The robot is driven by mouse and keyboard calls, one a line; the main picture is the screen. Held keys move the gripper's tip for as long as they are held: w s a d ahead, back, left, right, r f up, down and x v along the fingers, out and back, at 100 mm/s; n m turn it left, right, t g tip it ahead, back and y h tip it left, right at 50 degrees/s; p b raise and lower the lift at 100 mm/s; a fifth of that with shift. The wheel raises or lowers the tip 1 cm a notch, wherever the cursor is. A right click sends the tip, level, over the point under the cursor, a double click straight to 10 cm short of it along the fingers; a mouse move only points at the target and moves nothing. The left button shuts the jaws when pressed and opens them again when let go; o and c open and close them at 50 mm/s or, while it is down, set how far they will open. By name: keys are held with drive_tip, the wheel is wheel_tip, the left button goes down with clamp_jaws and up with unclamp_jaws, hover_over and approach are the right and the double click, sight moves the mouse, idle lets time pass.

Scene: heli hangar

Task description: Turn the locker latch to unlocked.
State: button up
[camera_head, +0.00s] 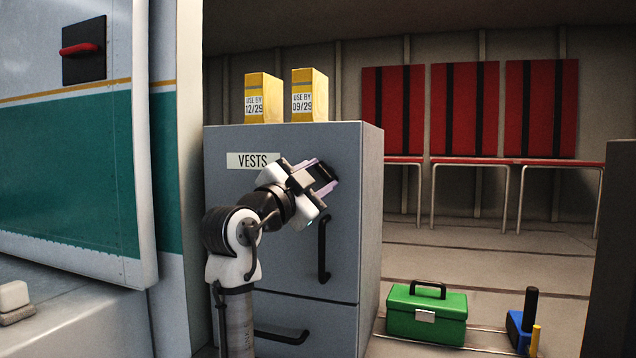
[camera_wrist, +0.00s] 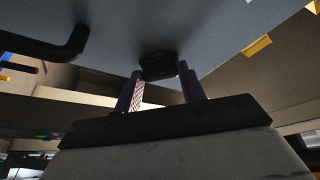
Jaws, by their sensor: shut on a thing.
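The grey locker (camera_head: 290,275) has a door with a "VESTS" label (camera_head: 252,161) and a black vertical handle (camera_head: 323,250). My gripper (camera_head: 318,180) is at the upper right of this door, below and right of the label. In the wrist view my gripper's purple fingers (camera_wrist: 160,88) stand on either side of a small black latch (camera_wrist: 158,66) on the grey door face, and they are shut on it. My gripper hides the latch in the head view. The latch's exact angle is hard to tell. The door handle also shows in the wrist view (camera_wrist: 72,40).
Two yellow boxes (camera_head: 262,98) (camera_head: 310,95) stand on the locker. A lower drawer handle (camera_head: 281,334) juts out. A green toolbox (camera_head: 427,312) and a blue item (camera_head: 519,328) are on the floor at right. A white and teal panel (camera_head: 70,180) is close at left.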

drive_tip(key=m+g, duration=0.1)
drive_tip(key=m, duration=0.1)
drive_tip(key=m+g+p, duration=0.1)
drive_tip(key=m, duration=0.3)
drive_tip(key=shift+a+r+g+h, duration=0.1)
drive_tip(key=shift+r+g+h, duration=0.2)
drive_tip(key=shift+r+g, duration=0.1)
drive_tip(key=shift+m+g+p, duration=0.6)
drive_tip(key=shift+m+p, duration=0.15)
drive_tip(key=shift+m, duration=1.05)
drive_tip(key=o, duration=1)
drive_tip(key=b+v, duration=0.2)
drive_tip(key=v, duration=0.5)
drive_tip(key=b+v, duration=0.2)
drive_tip(key=v, duration=0.4)
drive_tip(key=shift+s+a+r, duration=0.1)
drive_tip(key=shift+s+r, duration=0.15)
drive_tip(key=shift+s, duration=0.2)
